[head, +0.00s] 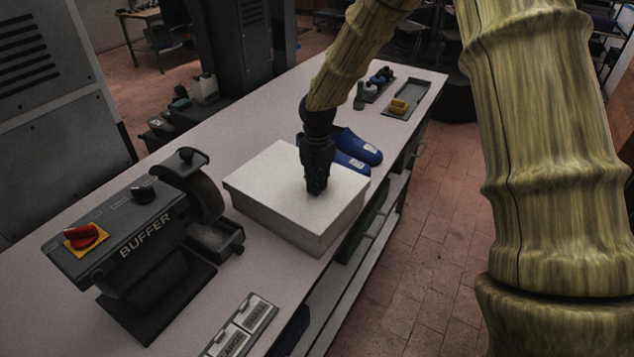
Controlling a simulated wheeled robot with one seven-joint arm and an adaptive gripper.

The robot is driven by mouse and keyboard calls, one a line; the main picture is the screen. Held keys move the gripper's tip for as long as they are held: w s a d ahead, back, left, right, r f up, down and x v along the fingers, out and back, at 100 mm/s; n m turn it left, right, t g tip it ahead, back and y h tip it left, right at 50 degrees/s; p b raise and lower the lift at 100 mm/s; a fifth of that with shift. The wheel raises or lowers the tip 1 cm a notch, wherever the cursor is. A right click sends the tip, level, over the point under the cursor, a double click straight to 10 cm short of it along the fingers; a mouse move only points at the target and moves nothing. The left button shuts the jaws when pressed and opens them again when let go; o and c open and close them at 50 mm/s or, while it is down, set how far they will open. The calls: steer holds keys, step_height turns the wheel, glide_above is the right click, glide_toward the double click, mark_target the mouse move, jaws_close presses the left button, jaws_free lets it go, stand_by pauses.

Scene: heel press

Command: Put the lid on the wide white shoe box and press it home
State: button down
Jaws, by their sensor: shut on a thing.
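The wide white shoe box (283,229) stands on the bench, its front and right sides showing below the lid. The flat white lid (265,180) lies over the box top, roughly lined up with it. I cannot tell whether it is fully seated. My dark gripper (317,190) points down at the lid's middle to right part, its fingers shut on the lid. The part between the fingers is hidden by the gripper itself.
A buffer machine (150,235) with a red switch stands close left of the box. Blue shoes (357,146) lie just behind it. Trays (412,98) with small items sit at the far end. A label plate (240,325) lies at the front edge.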

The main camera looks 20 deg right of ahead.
steer(key=shift+s+f, duration=0.1)
steer(key=shift+f, duration=0.05)
stand_by(0.7)
steer(key=c, duration=1.4)
jaws_free()
steer(key=shift+c, duration=0.2)
steer(key=o, duration=0.5)
steer(key=shift+r+p, duration=0.2)
steer(key=shift+p, duration=0.1)
steer(key=shift+r+p, duration=1.7)
steer(key=shift+r, duration=0.5)
steer(key=shift+r+p, duration=0.4)
steer(key=shift+r, duration=0.8)
